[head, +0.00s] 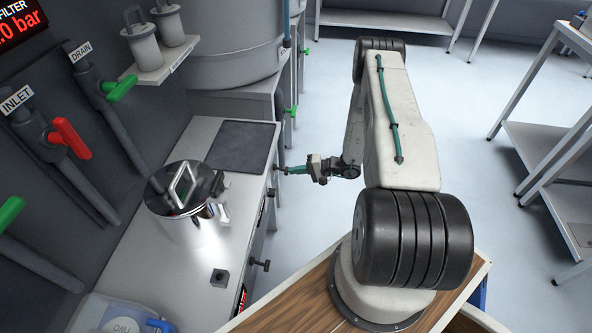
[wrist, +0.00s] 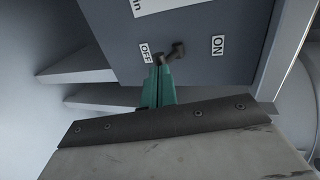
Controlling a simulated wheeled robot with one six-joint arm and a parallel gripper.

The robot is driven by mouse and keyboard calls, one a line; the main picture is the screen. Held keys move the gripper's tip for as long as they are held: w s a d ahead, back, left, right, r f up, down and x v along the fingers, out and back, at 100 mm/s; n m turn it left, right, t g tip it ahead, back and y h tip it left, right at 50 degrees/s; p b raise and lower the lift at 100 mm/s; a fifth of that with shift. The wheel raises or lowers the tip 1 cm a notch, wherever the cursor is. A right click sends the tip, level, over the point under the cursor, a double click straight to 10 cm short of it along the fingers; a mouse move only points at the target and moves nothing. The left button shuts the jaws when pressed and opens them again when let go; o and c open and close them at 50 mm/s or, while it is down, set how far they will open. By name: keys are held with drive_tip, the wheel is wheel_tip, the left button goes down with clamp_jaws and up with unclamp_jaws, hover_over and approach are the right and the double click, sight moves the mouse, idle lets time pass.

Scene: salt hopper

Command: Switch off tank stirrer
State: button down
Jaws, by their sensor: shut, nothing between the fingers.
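In the wrist view a grey panel (wrist: 205,75) carries a white OFF label (wrist: 145,53) on the left and a white ON label (wrist: 217,45) on the right. A small dark switch lever (wrist: 177,50) sits between the labels. Its visible end leans up and right, on the ON side. My gripper (wrist: 160,70) has its green fingers shut and empty at the lever's lower left, just below the OFF label. I cannot tell whether they touch the lever. In the head view my gripper (head: 286,171) points left at the bench's far end; the switch is not discernible there.
The bench (head: 235,215) holds a shiny lidded pot (head: 182,215), a dark plate (head: 243,142) and a small black block (head: 219,278). Knobs stick out of its front. Large tanks (head: 225,40) stand behind. The floor (head: 310,100) beyond my gripper is clear.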

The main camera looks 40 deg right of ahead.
drive_tip(key=v, duration=1.4)
drive_tip(key=shift+r, duration=0.3)
drive_tip(key=shift+w, duration=0.1)
